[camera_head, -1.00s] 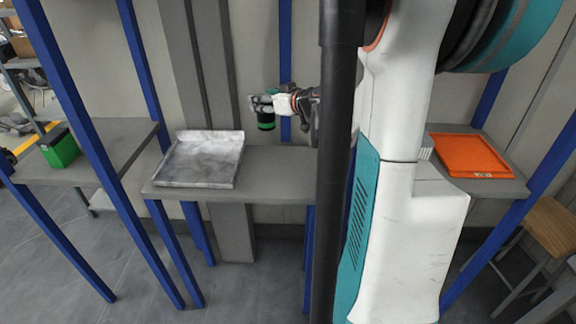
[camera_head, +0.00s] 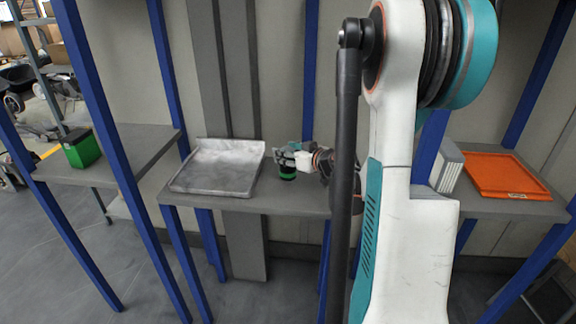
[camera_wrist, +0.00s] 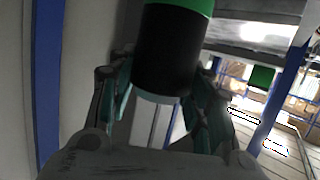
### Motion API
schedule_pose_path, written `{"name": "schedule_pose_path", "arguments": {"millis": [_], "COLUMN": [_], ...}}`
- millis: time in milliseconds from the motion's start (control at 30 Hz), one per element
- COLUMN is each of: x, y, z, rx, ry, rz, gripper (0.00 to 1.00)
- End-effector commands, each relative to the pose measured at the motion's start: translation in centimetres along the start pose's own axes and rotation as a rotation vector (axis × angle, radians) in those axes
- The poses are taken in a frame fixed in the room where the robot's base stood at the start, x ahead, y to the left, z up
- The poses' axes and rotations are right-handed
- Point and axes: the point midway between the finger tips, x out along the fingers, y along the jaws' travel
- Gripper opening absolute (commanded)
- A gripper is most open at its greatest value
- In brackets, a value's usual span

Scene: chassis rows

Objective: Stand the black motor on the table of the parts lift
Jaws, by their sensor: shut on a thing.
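The black motor (camera_wrist: 168,55) has a green end and is upright in the wrist view, between my gripper's fingers. In the head view, mostly its green end (camera_head: 287,174) shows below my gripper (camera_head: 285,158). My gripper is shut on it, with fingers on both sides in the wrist view (camera_wrist: 162,95). The motor is over or at the right part of a grey shelf (camera_head: 262,201), right of a metal tray; I cannot tell whether it touches. Which surface is the parts lift's table is not clear from these views.
The shallow metal tray (camera_head: 220,165) lies on the shelf's left part. A green box (camera_head: 82,150) stands on a shelf at the left. An orange tray (camera_head: 503,174) and a finned grey block (camera_head: 447,167) are at the right. Blue posts (camera_head: 105,130) stand between shelves.

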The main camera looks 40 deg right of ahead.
Motion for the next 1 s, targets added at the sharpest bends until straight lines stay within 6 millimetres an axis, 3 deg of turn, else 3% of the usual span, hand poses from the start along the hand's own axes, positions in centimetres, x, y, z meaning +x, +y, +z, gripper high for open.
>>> {"name": "schedule_pose_path", "arguments": {"millis": [267, 667, 700, 767, 1000], "x": [1.1, 1.2, 1.2, 1.2, 1.1], "y": [0.0, 0.0, 0.0, 0.0, 0.0], "z": [3.4, 3.7, 3.8, 3.7, 3.7], "rx": [0.001, 0.001, 0.0, 0.0, 0.0], "ry": [0.001, 0.001, 0.0, 0.0, 0.0], "rz": [0.0, 0.0, 0.0, 0.0, 0.0], "gripper": [0.0, 0.0, 0.5, 0.64, 0.66]}}
